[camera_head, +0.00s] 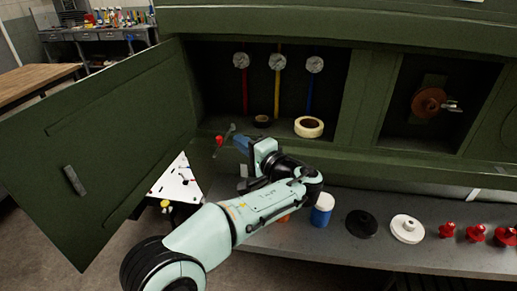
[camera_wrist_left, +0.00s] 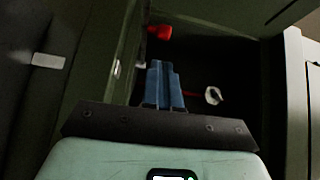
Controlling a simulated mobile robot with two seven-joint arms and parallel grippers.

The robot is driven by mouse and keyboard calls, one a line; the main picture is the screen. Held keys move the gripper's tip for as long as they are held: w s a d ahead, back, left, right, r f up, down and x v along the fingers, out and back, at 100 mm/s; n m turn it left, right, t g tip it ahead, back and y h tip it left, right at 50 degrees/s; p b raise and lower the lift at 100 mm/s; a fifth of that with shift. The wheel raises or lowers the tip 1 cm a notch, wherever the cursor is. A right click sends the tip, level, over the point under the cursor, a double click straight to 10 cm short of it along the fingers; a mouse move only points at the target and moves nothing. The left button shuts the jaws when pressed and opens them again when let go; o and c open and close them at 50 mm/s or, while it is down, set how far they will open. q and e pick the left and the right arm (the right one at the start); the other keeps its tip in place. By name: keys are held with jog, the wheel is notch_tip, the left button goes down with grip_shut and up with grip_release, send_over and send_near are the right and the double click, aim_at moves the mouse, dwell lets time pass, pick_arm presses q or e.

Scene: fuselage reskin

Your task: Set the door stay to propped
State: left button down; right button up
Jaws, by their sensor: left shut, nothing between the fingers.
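The green door (camera_head: 95,140) stands swung open at the left of the compartment. A small red knob (camera_head: 219,140) with a thin grey-green piece beside it sits at the compartment's lower left, near the hinge side; it looks like part of the door stay. In the left wrist view a red knob (camera_wrist_left: 160,32) shows just beyond the fingertips. My left gripper (camera_head: 240,141) is just right of the knob, its blue fingers (camera_wrist_left: 165,82) shut and empty, apparently apart from it. The stay's setting cannot be told. My right gripper is not in view.
Several gauges with coloured pipes (camera_head: 277,62) are inside the compartment, with a cream tape roll (camera_head: 309,127) and a dark roll (camera_head: 262,121) on its floor. A grey shelf (camera_head: 380,252) below carries a blue jar (camera_head: 322,210), discs and red parts.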

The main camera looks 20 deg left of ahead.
aim_at(221, 142)
pick_arm(q)
jog(key=shift+s+a+f, duration=0.1)
jog(key=shift+s+a, duration=0.15)
jog(key=shift+a, duration=0.35)
jog(key=shift+s+a, duration=0.2)
jog(key=shift+a, duration=0.4)
jog(key=a+t+b, duration=0.1)
jog(key=s+a+m+h+b, duration=0.1)
jog(key=b, duration=0.1)
jog(key=shift+f+t+b, duration=0.2)
jog(key=shift+t+b, duration=0.1)
jog(key=shift+t, duration=0.1)
jog(key=a, duration=0.1)
jog(key=b, duration=0.1)
jog(key=a, duration=0.1)
jog(key=shift+s+a+r, duration=0.25)
jog(key=shift+a, duration=0.1)
jog(key=shift+d, duration=0.15)
